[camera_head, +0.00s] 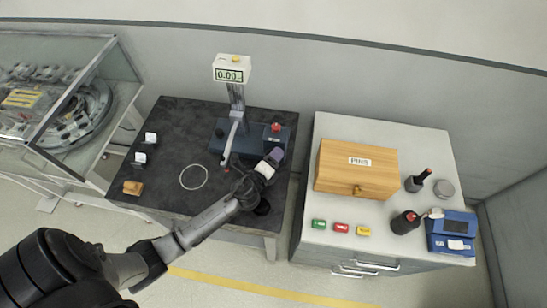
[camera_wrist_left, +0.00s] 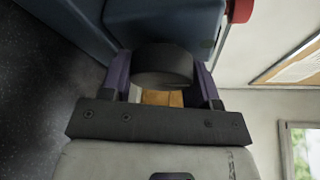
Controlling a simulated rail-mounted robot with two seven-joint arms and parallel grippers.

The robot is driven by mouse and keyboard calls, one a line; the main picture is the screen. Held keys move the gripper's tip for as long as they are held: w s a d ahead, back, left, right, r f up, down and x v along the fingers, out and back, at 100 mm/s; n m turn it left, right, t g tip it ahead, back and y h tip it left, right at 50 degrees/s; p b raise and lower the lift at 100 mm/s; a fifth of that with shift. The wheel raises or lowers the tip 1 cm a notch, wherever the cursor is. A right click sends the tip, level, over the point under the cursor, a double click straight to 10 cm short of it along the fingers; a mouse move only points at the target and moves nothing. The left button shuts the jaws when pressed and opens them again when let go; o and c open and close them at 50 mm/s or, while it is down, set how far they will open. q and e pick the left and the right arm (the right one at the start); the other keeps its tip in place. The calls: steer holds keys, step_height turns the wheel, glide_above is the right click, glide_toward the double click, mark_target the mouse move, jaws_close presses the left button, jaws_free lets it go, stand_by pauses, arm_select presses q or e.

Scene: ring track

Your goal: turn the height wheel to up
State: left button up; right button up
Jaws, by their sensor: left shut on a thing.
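The measuring stand has a blue-grey base (camera_head: 258,140) on the dark table, a column and a display (camera_head: 230,75) reading 0.00. My left gripper (camera_head: 275,157) is at the front right of that base, below its red button (camera_head: 276,127). In the left wrist view, my left gripper (camera_wrist_left: 162,82) has its two purple fingers on either side of a dark round wheel (camera_wrist_left: 162,62), shut on it. The wheel sits against the blue-grey body (camera_wrist_left: 165,20). In the head view the gripper hides the wheel. Any direction mark on it cannot be seen. My right gripper is not in view.
A thin ring (camera_head: 193,177) lies on the dark table (camera_head: 180,115), left of my arm. Small blocks stand at its left edge. A glass-sided case (camera_head: 120,75) is farther left. The right-hand cabinet holds a wooden box (camera_head: 355,168), coloured pieces and a blue device (camera_head: 452,232).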

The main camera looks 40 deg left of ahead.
arm_select(q)
steer(key=o, duration=0.8)
steer(key=shift+o, duration=0.6)
steer(key=shift+f, duration=0.1)
